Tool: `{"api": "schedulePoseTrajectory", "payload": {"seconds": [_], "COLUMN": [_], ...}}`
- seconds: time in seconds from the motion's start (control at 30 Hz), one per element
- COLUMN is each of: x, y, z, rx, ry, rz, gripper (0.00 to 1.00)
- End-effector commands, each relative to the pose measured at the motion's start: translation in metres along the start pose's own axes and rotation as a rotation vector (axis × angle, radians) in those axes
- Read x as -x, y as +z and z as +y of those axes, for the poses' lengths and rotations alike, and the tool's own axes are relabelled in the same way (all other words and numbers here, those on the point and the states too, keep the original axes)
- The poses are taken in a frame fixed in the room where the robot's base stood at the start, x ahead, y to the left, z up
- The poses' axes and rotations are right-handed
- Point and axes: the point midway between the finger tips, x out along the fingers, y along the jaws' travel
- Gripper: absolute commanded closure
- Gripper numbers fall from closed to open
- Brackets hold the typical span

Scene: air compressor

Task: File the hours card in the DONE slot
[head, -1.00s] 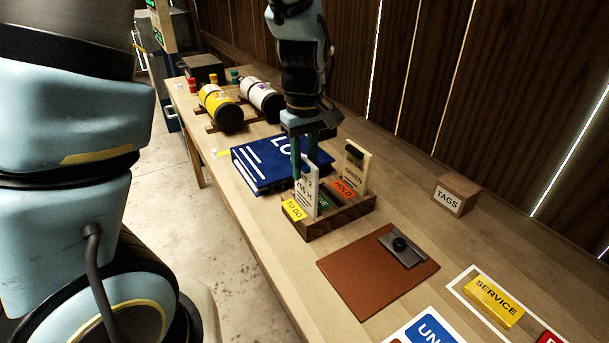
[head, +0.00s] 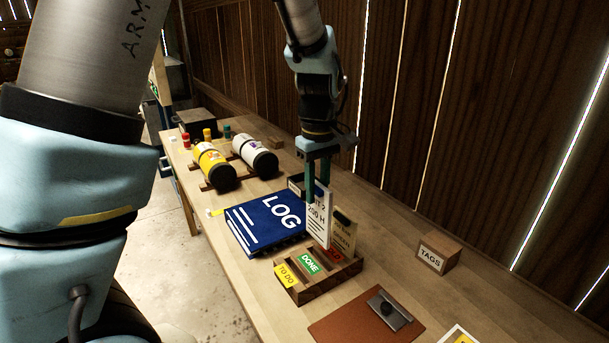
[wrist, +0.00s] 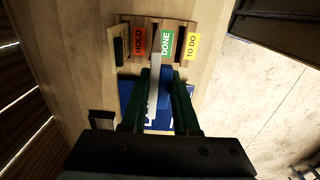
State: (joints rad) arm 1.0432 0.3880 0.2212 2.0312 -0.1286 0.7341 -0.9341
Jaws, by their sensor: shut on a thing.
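The hours card (head: 319,222), white with "200 H" printed on it, is upright in my gripper (head: 317,184), which is shut on its top end. The card appears clear above the wooden rack (head: 328,282). The rack carries a yellow TO DO label (head: 286,275), a green DONE label (head: 310,263) and a red HOLD label, partly hidden by the card in the head view. In the wrist view the card (wrist: 155,55) is edge-on, just left of the DONE label (wrist: 166,43), towards HOLD (wrist: 139,41). A cream card (head: 344,235) stands at the HOLD end.
A blue LOG binder (head: 262,226) lies close behind the rack. A brown clipboard (head: 350,322) lies in front, and a wooden TAGS block (head: 437,253) stands to the right. Yellow and white cylinders (head: 213,164) rest farther back. Bare tabletop lies between rack and TAGS block.

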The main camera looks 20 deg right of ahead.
Motion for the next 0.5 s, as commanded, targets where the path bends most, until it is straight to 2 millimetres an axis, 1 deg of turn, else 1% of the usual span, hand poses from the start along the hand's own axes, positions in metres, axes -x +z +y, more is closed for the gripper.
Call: {"api": "schedulePoseTrajectory", "payload": {"seconds": [0.03, 0.2, 0.5], "x": [0.0068, 0.0031, 0.0003], "y": [0.0004, 0.0004, 0.0005], "z": [0.0036, 0.0111, 0.0125], "rx": [-0.001, 0.001, 0.001], "ry": [-0.003, -0.001, 0.001], "rz": [0.0, 0.002, 0.003], "gripper": [1.0, 1.0, 1.0]}}
